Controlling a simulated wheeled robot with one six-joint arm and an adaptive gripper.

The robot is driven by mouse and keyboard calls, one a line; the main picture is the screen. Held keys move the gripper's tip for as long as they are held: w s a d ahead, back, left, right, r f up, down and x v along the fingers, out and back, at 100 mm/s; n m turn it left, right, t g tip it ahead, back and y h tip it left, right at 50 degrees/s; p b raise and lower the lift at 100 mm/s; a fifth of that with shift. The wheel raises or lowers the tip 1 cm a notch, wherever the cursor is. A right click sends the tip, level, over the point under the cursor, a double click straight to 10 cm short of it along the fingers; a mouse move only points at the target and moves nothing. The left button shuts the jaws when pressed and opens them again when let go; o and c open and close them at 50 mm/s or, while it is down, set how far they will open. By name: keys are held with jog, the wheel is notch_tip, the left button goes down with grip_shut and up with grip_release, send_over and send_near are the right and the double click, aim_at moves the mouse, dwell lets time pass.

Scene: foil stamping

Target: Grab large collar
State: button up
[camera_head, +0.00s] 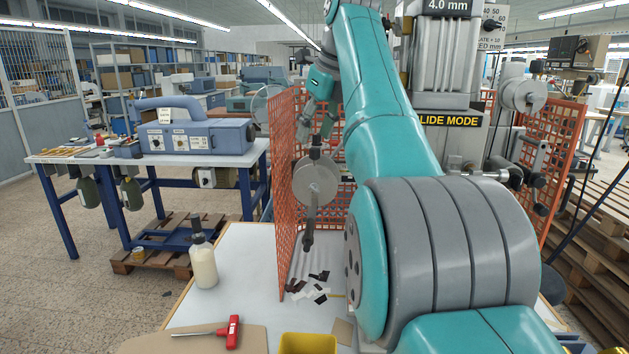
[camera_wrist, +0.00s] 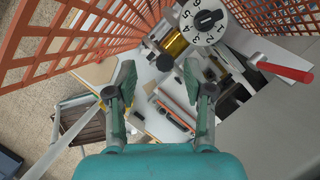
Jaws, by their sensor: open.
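I cannot pick out a large collar with certainty in either view. A round grey disc (camera_head: 316,184) on a rod hangs by the orange mesh guard in the head view, below my gripper (camera_head: 316,132). In the wrist view my gripper (camera_wrist: 160,84) is open, with its two fingers wide apart and nothing between them. Beyond the fingertips are a gold cylinder (camera_wrist: 175,43), a dark round knob (camera_wrist: 165,62) and a white numbered dial (camera_wrist: 207,22). My arm hides much of the machine in the head view.
The orange mesh guard (camera_head: 283,190) stands close to my gripper. A red-handled lever (camera_wrist: 285,71) sticks out at the right. A cream bottle (camera_head: 203,262), a red-handled tool (camera_head: 232,332) and a yellow bin (camera_head: 307,344) are on the white table (camera_head: 240,258). Dark and white scraps (camera_head: 318,290) lie there too.

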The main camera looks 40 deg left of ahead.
aim_at(316, 149)
jog(key=shift+d+f+x, duration=0.1)
jog(key=shift+d+x, duration=0.1)
jog(key=shift+x, duration=0.65)
jog(key=shift+d+f+x, duration=0.1)
jog(key=shift+d+x, duration=0.1)
jog(key=shift+x, duration=0.65)
jog(key=shift+d+x, duration=0.15)
jog(key=shift+x, duration=0.75)
jog(key=shift+w, duration=0.2)
grip_shut()
